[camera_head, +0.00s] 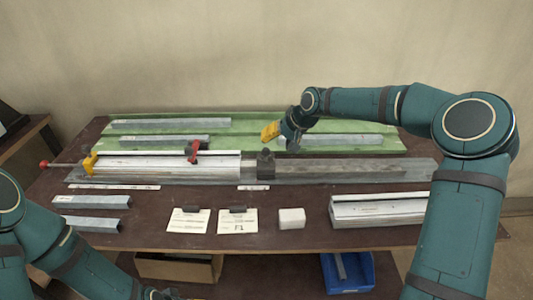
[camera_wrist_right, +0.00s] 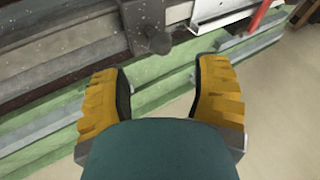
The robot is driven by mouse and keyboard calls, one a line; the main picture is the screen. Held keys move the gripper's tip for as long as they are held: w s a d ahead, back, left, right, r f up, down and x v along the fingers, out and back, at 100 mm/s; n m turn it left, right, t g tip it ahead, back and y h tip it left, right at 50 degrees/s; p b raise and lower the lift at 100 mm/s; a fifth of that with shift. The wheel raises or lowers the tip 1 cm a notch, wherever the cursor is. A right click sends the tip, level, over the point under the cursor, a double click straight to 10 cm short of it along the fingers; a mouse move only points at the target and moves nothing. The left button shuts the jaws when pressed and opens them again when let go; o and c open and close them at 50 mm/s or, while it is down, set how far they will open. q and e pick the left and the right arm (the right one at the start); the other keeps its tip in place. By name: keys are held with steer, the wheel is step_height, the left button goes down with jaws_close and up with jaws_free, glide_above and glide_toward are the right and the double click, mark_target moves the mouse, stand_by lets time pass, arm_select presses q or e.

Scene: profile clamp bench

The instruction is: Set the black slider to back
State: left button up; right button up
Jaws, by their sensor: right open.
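The black slider (camera_head: 265,164) looks like a dark block sitting across the grey rail, just right of the end of the white profile. It shows at the top of the right wrist view (camera_wrist_right: 148,32), with a round knob facing the gripper. My right gripper (camera_head: 270,131) is behind and above the slider in the head view, over the green mat. In the right wrist view its yellow fingers (camera_wrist_right: 160,68) are apart with nothing between them, and the slider lies beyond the tips.
The white profile (camera_head: 165,167) lies left of the slider, with a red-handled clamp (camera_head: 194,150) and a yellow end piece (camera_head: 89,163). Metal bars lie on the green mat (camera_head: 240,121) behind. Cards, a white block (camera_head: 291,218) and another profile (camera_head: 375,210) stand in front.

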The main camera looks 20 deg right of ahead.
mark_target(268, 150)
steer(key=b+x, duration=0.1)
steer(key=x, duration=0.6)
steer(key=shift+o, duration=0.2)
jaws_close()
